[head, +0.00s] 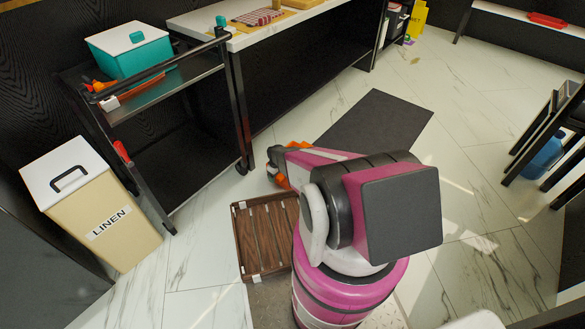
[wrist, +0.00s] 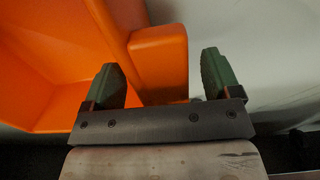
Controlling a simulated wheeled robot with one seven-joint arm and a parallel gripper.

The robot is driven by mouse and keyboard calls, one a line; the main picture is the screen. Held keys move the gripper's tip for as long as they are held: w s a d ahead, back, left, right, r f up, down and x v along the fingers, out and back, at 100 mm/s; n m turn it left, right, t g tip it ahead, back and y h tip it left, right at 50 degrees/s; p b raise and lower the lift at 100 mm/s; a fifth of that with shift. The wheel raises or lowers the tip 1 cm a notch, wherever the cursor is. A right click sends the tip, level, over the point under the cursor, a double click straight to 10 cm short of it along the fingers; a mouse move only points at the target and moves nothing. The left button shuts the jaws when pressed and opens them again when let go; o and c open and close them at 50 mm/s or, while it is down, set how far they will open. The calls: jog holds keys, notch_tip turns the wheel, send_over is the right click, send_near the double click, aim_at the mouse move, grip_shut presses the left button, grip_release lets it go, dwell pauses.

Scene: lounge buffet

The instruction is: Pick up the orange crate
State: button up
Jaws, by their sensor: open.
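The orange crate (wrist: 158,48) fills the left and upper middle of the wrist view, seen from close by. Part of its thick rim or edge lies between the two green-grey fingers of my gripper (wrist: 160,68). The left finger is over the orange side, and the right finger is over a pale surface outside it. The jaws are open, and I cannot tell whether either finger touches the crate. In the head view an orange patch (head: 278,176) shows beside my arm; I cannot tell whether it is the crate. My arm hides much of that spot.
A brown slatted wooden tray (head: 268,240) lies on the floor beside my base. A black cart (head: 165,85) holds a teal box (head: 135,60). A beige LINEN bin (head: 105,225) stands left. A dark mat (head: 375,125) lies ahead; the marble floor to the right has free room.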

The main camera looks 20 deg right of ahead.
jog(key=c, duration=1.4)
jog(key=shift+c, duration=0.2)
jog(key=shift+r, duration=0.2)
jog(key=shift+r, duration=0.35)
jog(key=r, duration=0.2)
jog(key=a+r, duration=0.1)
jog(key=r, duration=0.1)
jog(key=shift+s+a, duration=0.15)
jog(key=shift+s, duration=0.05)
jog(key=s+a+r, duration=0.2)
jog(key=a+r, duration=0.4)
jog(key=a, duration=0.4)
jog(key=shift+a, duration=0.1)
